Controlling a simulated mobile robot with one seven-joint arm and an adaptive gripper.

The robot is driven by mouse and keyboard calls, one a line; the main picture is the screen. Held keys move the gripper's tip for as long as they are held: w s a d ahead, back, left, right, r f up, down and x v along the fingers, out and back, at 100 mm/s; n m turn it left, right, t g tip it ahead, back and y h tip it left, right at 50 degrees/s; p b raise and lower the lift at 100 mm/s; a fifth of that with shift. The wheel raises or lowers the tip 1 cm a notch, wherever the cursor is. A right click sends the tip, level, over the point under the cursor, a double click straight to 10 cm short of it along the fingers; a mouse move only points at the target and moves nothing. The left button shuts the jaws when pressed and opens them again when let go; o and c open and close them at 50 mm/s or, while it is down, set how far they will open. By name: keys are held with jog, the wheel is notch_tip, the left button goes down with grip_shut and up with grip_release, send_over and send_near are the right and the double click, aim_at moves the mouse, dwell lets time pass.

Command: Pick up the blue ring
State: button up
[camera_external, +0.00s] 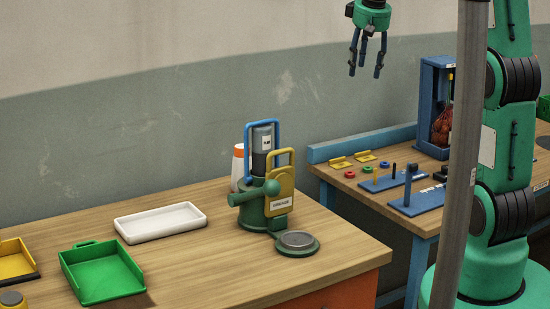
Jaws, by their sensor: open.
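The small blue ring (384,164) lies flat on the right-hand wooden table, near its left back part. A green ring (367,169) and a red ring (349,174) lie in a row to its left. My gripper (366,70) is at the top of the view, fingers pointing down and spread, with nothing between them. It appears high above the rings, well apart from the blue ring.
A blue board with upright pegs (386,182) stands just in front of the rings. Yellow brackets (341,162) lie behind them. A blue frame (434,85) holds a reddish-brown netted item. A grey pole (462,160) blocks part of the view.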

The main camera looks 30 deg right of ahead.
jog(key=w+d+f+g+p, duration=0.1)
jog(key=w+d+f+p, duration=0.3)
jog(key=w+d+f, duration=0.5)
jog(key=w+d+f+g+p, duration=0.1)
jog(key=w+d+f+p, duration=0.5)
jog(key=w+d, duration=0.45)
jog(key=w+d+f+g+p, duration=0.1)
jog(key=w+d+f+p, duration=0.1)
jog(key=d+f, duration=0.6)
notch_tip(320, 180, down, 4)
jog(key=shift+d+r+y, duration=0.1)
jog(key=shift+d+y, duration=0.1)
jog(key=shift+y, duration=0.1)
jog(key=shift+f, duration=0.2)
send_over(379, 164)
jog(key=w, duration=0.1)
jog(key=shift+d+f+p, duration=0.15)
jog(key=shift+f+p, duration=0.05)
jog(key=shift+f, duration=1.85)
jog(key=shift+d+f+p, duration=0.1)
jog(key=shift+f+p, duration=0.05)
jog(key=shift+f, duration=1.9)
jog(key=shift+f, duration=0.2)
